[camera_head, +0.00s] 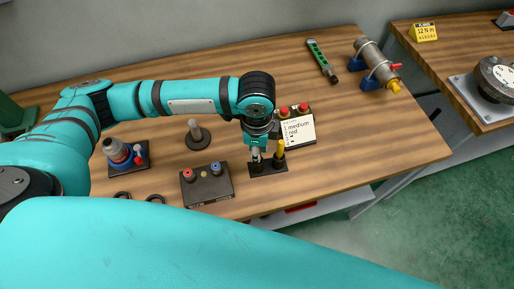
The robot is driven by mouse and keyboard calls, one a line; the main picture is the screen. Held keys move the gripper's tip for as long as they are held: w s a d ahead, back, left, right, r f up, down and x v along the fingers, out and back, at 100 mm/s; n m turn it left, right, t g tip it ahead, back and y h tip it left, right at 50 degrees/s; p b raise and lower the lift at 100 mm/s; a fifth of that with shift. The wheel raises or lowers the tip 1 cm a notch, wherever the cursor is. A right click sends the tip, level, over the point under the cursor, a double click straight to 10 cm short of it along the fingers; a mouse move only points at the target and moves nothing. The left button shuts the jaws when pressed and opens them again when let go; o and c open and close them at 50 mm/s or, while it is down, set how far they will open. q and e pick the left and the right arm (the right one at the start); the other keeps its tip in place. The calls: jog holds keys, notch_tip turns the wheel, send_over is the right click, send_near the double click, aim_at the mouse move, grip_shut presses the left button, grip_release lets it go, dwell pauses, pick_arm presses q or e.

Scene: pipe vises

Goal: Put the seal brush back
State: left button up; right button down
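My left gripper (257,152) points down over a small black holder (268,169) near the front edge of the table. A small light-coloured piece shows at its fingertips, just above the left part of the holder. I cannot tell whether it is the seal brush or part of the gripper, nor whether the fingers are shut on it. A yellow-handled tool (280,150) stands upright in the right part of the holder, beside the gripper. I cannot tell for sure which tool is the seal brush. My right gripper is not in view.
A dark box with coloured buttons (207,185) is to the left. A metal post (196,135), a blue-and-red fitting (118,152), a green tool (322,61) and a clamped pipe (376,65) are around.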

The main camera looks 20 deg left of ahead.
pick_arm(q)
jog(key=o, duration=0.4)
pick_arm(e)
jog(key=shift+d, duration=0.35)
pick_arm(q)
notch_tip(320, 180, up, 12)
jog(key=shift+b, duration=0.7)
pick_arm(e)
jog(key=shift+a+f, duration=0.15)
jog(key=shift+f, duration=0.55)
